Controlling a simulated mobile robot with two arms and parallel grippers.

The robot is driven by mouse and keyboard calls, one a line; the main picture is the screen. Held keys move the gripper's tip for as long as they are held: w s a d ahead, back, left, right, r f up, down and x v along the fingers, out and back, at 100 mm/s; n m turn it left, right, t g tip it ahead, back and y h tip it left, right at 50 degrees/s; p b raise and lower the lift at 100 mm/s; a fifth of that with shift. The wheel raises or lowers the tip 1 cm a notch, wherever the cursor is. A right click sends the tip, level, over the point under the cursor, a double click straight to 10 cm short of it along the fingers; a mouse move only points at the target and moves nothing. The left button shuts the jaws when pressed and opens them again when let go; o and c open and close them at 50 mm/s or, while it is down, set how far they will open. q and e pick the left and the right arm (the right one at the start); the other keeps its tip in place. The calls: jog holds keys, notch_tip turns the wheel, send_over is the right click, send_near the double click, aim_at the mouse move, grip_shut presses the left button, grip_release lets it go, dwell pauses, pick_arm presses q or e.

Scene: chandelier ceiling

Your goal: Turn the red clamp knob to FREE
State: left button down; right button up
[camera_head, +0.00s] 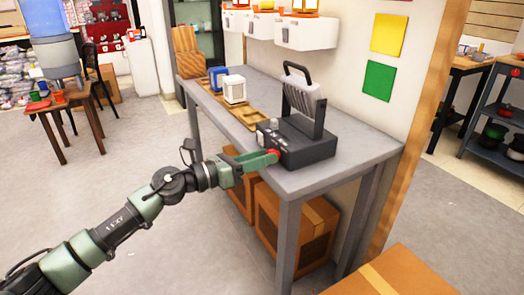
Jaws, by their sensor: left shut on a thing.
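The red clamp knob (274,154) is on the left side of a dark grey device (312,149) with a raised black handle and light panel. The device stands on a grey table (355,143) near its front end. My left gripper (268,158) reaches in from the left and is shut on the red knob. The fingers cover most of the knob, so its pointer and any FREE mark cannot be read. My right gripper is not in view.
A wooden tray (245,113) with a white block (234,89) and a blue block (217,78) lies behind the device. Cardboard boxes (305,222) sit under the table. Another box (395,275) is at the bottom right. Floor left of the table is clear.

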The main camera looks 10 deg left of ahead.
pick_arm(q)
jog(key=n+p, duration=0.3)
jog(key=shift+w+a+n, duration=0.1)
jog(key=shift+n, duration=0.3)
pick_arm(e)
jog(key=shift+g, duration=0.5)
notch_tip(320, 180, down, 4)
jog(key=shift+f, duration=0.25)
pick_arm(q)
jog(key=c, duration=1)
grip_release()
